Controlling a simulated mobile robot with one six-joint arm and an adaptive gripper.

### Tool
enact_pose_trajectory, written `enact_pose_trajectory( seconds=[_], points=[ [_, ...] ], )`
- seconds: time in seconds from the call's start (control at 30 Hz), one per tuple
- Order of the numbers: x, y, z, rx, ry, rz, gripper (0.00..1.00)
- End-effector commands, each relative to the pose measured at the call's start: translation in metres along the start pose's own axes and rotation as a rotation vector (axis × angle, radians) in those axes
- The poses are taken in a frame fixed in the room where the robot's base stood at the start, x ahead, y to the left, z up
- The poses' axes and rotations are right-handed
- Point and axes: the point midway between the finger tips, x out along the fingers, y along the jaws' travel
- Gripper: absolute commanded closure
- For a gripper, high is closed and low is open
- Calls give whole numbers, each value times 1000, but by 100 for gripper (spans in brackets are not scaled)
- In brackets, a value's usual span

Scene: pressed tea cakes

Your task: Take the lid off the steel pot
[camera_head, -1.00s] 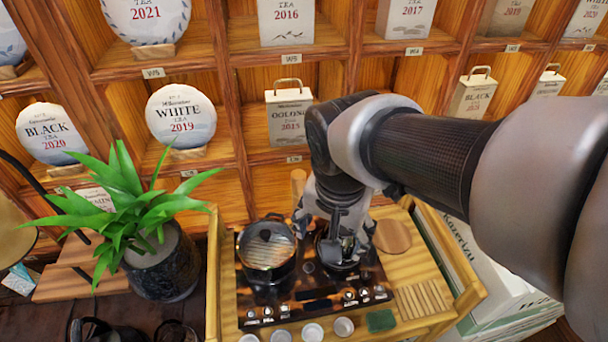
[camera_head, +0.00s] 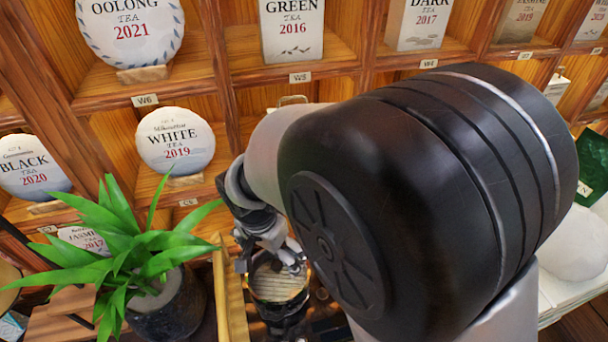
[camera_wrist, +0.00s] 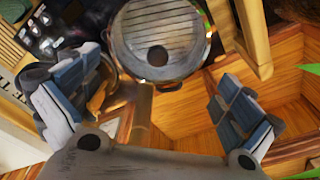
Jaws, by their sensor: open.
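The steel pot (camera_head: 272,312) stands on the stove with its round lid (camera_head: 280,287) on. The lid looks pale and striped, like glass with reflections. In the wrist view the lid (camera_wrist: 160,28) is at the top centre, with a dark round knob (camera_wrist: 157,56) at its middle. My gripper (camera_head: 268,258) is above the pot in the head view and covers part of it. In the wrist view my gripper (camera_wrist: 158,103) has its two fingers wide apart with nothing between them. The fingers are apart from the knob. My arm hides most of the stove.
A potted plant (camera_head: 165,310) stands left of the pot. The wooden tray rail (camera_head: 232,300) runs between them, and a wooden bar (camera_wrist: 253,40) shows beside the lid in the wrist view. Shelves (camera_head: 190,85) with tea cakes and tins rise behind.

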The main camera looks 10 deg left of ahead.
Motion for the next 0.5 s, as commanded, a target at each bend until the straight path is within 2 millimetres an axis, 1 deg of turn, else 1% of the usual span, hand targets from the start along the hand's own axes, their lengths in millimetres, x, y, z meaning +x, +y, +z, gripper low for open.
enact_pose_trajectory(
  seconds=[0.03,0.07,0.27,0.37,0.5],
  points=[
    [7,0,0,0,-1,2,0],
    [10,1,0,0,-1,2,0],
    [18,1,0,0,0,0,0],
    [30,3,1,-1,-1,2,0],
    [52,5,3,-1,-1,3,0]
  ],
)
